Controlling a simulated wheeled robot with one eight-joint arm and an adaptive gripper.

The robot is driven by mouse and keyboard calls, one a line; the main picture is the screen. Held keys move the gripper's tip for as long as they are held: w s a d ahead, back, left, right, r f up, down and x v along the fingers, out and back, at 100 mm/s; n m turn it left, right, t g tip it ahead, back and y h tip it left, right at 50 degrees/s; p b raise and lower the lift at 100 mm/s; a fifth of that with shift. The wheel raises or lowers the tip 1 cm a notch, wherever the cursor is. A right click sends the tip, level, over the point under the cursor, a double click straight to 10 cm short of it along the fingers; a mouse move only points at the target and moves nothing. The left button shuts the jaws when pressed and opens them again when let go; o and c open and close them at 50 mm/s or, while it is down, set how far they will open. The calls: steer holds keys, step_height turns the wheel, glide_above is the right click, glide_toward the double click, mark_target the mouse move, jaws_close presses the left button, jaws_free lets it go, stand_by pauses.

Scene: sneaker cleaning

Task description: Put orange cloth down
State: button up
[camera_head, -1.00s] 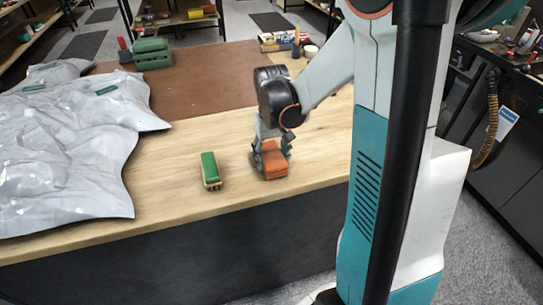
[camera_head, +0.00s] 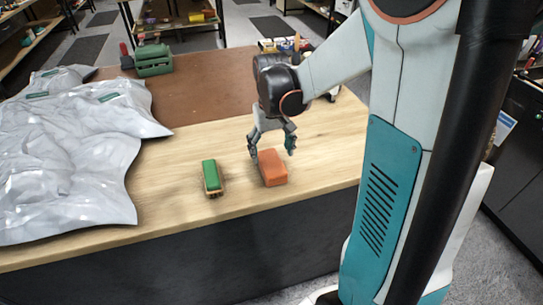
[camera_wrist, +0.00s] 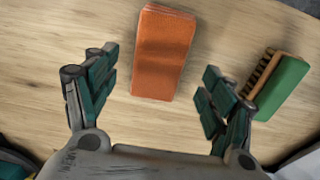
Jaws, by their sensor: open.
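The orange cloth (camera_head: 273,168) is a folded, block-shaped piece lying on the wooden bench top near its front edge. My gripper (camera_head: 273,150) is open just above and behind it, with nothing between its fingers. In the wrist view the cloth (camera_wrist: 163,52) lies flat on the wood, beyond and between the spread fingertips of my gripper (camera_wrist: 158,85), apart from both.
A green-backed brush (camera_head: 211,177) lies left of the cloth; it also shows in the wrist view (camera_wrist: 281,86).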

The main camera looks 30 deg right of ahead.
mark_target(272, 163)
step_height(272, 163, up, 6)
steer(key=p, duration=0.1)
steer(key=shift+r+p, duration=0.2)
steer(key=shift+p, duration=0.15)
